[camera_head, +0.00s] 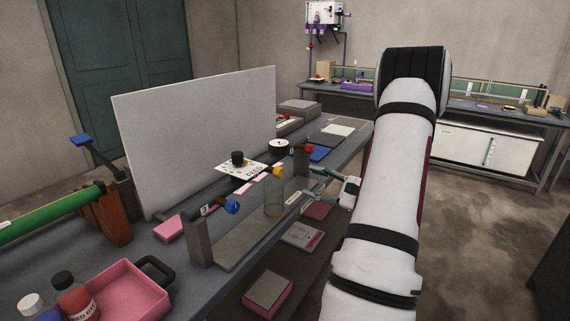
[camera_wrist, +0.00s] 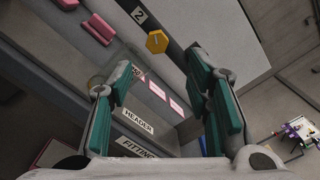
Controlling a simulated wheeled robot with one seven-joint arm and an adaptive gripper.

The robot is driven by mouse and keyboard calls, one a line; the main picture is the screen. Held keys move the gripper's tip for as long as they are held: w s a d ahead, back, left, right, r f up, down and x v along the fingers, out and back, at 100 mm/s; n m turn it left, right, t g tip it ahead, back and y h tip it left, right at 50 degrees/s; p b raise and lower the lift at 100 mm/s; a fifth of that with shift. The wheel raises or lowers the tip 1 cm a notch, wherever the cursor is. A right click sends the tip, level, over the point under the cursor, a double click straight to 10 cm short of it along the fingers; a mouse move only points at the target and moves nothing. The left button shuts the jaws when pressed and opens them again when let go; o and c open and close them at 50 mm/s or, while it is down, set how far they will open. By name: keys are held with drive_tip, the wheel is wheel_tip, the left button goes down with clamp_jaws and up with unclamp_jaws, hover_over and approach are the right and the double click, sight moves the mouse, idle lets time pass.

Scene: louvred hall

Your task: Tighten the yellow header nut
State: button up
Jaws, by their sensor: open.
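The yellow header nut (camera_head: 278,172) sits on the front of the header rail, between a blue nut (camera_head: 232,206) and a red nut (camera_head: 309,149). In the wrist view the yellow nut (camera_wrist: 157,41) is a hexagon beside a "2" label, just beyond and between my fingertips. My gripper (camera_head: 310,182) is open and empty, to the right of the nut in the head view, with a gap between them. In the wrist view its two teal-padded fingers (camera_wrist: 158,66) are spread apart, and neither touches the nut.
A clear cylinder (camera_head: 274,200) stands below the yellow nut. A dial plate (camera_head: 240,168) lies behind the rail, before a tall pale panel (camera_head: 195,125). A pink tray (camera_head: 122,293) and bottles are at front left. Pink boxes lie on the lower shelf.

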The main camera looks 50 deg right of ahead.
sight(282, 173)
drive_tip(key=w, duration=0.6)
drive_tip(key=w+a, duration=0.1)
drive_tip(key=w, duration=0.3)
drive_tip(key=shift+a+f, duration=0.1)
drive_tip(key=shift+w+b, duration=0.75)
drive_tip(key=shift+w, duration=0.05)
drive_tip(key=shift+m, duration=0.3)
clamp_jaws()
